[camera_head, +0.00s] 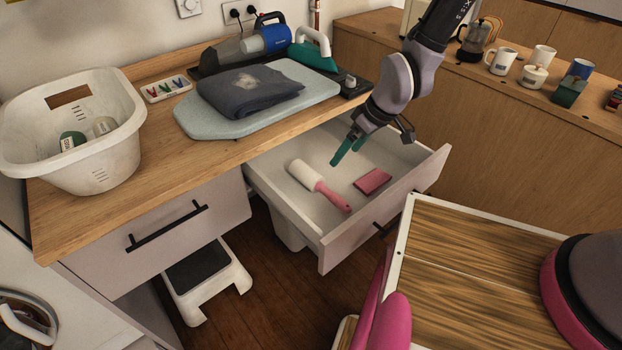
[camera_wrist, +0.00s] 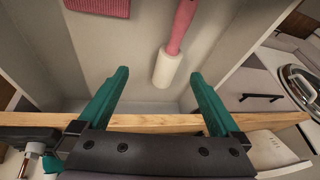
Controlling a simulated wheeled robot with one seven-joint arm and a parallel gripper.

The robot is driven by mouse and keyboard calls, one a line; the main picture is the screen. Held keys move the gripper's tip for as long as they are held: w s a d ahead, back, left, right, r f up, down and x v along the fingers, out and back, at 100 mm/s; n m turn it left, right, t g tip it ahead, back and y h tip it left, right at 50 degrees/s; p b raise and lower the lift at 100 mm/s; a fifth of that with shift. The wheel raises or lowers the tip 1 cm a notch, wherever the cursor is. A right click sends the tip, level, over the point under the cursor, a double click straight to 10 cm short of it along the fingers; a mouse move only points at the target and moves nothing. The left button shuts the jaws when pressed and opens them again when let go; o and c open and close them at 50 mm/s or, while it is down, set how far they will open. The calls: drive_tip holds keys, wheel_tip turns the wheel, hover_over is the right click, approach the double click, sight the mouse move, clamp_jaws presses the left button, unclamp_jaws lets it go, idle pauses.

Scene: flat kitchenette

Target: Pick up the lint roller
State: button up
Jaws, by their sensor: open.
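The lint roller (camera_head: 307,175) lies in the open drawer (camera_head: 284,204), its white roll toward the back left and its pink handle toward the front right. In the wrist view the lint roller (camera_wrist: 166,68) shows beyond and between my fingers, slightly right of centre, with the handle running up out of frame. My gripper (camera_head: 347,152) has green fingers and is above the drawer, to the right of the white roll, apart from it. In the wrist view my gripper (camera_wrist: 158,85) is open with nothing between its fingers.
The wooden worktop (camera_head: 152,124) edges the drawer and holds an ironing pad (camera_head: 207,128) with folded dark cloth (camera_head: 249,90). A white basket (camera_head: 95,165) stands left. The drawer walls surround the roller.

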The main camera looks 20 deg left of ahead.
hover_over(321, 183)
drive_tip(key=d, duration=0.3)
drive_tip(key=f, duration=0.6)
drive_tip(key=shift+w+f, duration=0.2)
drive_tip(key=x, duration=0.5)
drive_tip(key=shift+s+a+f, duration=0.1)
drive_tip(key=shift+a+f, duration=0.1)
drive_tip(key=shift+a, duration=0.2)
drive_tip(key=c, duration=1.5)
drive_tip(key=shift+c, duration=0.2)
wheel_tip(321, 183, up, 18)
